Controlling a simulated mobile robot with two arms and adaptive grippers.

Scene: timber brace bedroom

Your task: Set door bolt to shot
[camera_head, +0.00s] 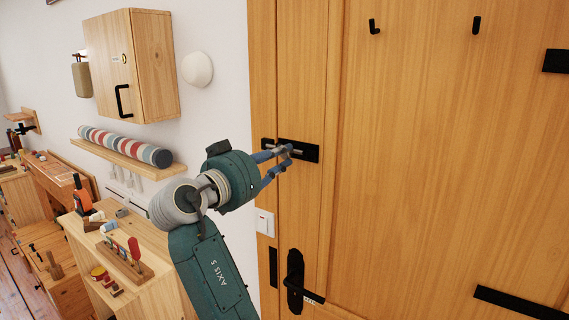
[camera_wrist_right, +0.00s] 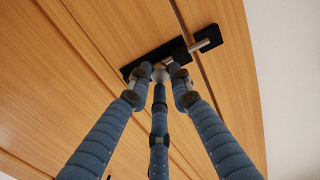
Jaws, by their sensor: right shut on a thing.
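The door bolt's black plate (camera_head: 308,153) is fixed on the wooden door beside the frame, and its black keeper (camera_head: 267,145) sits on the frame to the left. In the right wrist view, the plate (camera_wrist_right: 135,68) and the keeper (camera_wrist_right: 213,36) also show, with a silver rod (camera_wrist_right: 199,46) spanning the gap; its tip reaches the keeper, but how deep is unclear. My right gripper (camera_head: 286,154) is at the plate, its blue fingers shut on the bolt's round grey knob (camera_wrist_right: 160,75). The fingers partly hide the bolt. My left gripper is not in view.
A black door handle (camera_head: 294,280) is below the bolt, with a white switch (camera_head: 264,222) to its left. A wooden cabinet (camera_head: 108,70), a shelf (camera_head: 125,160) and a cluttered bench (camera_head: 150,240) stand left of my arm. Black hooks (camera_head: 374,27) are on the upper door.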

